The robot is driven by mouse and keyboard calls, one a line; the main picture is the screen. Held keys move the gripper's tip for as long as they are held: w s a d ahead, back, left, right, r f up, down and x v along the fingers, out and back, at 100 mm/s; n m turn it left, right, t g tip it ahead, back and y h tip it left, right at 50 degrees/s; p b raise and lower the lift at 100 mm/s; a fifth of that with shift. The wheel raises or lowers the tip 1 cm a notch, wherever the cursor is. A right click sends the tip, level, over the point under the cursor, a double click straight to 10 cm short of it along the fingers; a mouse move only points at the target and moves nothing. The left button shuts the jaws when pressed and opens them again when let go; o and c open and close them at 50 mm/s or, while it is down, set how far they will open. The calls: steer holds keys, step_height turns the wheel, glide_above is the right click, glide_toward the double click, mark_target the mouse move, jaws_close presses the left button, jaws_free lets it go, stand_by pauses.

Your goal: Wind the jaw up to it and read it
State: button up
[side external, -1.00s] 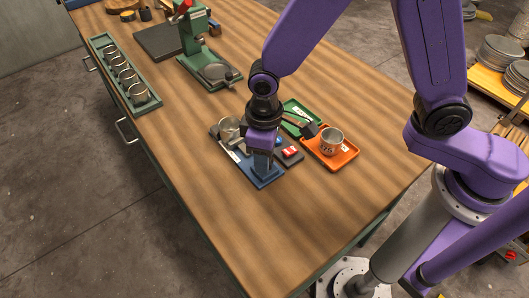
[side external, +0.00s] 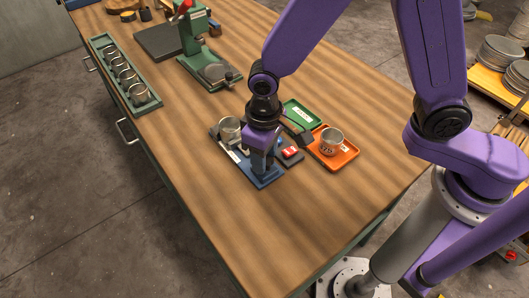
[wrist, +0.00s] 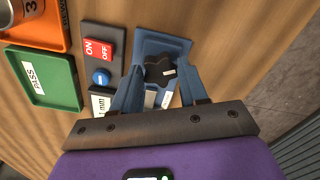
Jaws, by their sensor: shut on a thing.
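A blue measuring fixture (side external: 267,180) lies on the bench, with a metal cup (side external: 229,127) at its far left end. A black lobed knob (wrist: 157,71) with a white mark sits on the fixture's near end. My gripper (wrist: 163,72) has its two blue fingers on either side of the knob and is shut on it. In the side view my gripper (side external: 261,162) points down over the near end and hides the knob. A readout (wrist: 101,104) marked "mm" is partly hidden by a finger, and its figures cannot be read fully.
A red ON/OFF switch (wrist: 98,48) and a blue button (wrist: 101,78) sit beside the fixture. An orange tray (side external: 347,161) holds another cup (side external: 331,140). A green PASS tray (side external: 303,112) lies behind. A green press (side external: 193,42) stands further back; the front bench is clear.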

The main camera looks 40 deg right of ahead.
steer(key=o, duration=1)
steer(key=shift+o, duration=0.2)
step_height(320, 180, up, 18)
steer(key=shift+f, duration=0.25)
steer(key=shift+d, duration=0.1)
steer(key=s+d+f+n, duration=0.2)
steer(key=s+d+n, duration=0.2)
steer(key=s+d, duration=0.4)
steer(key=s+d+f+n, duration=0.3)
steer(key=s+d, duration=0.6)
steer(key=d, duration=0.4)
steer(key=shift+f+n, duration=0.3)
steer(key=shift+n, duration=0.1)
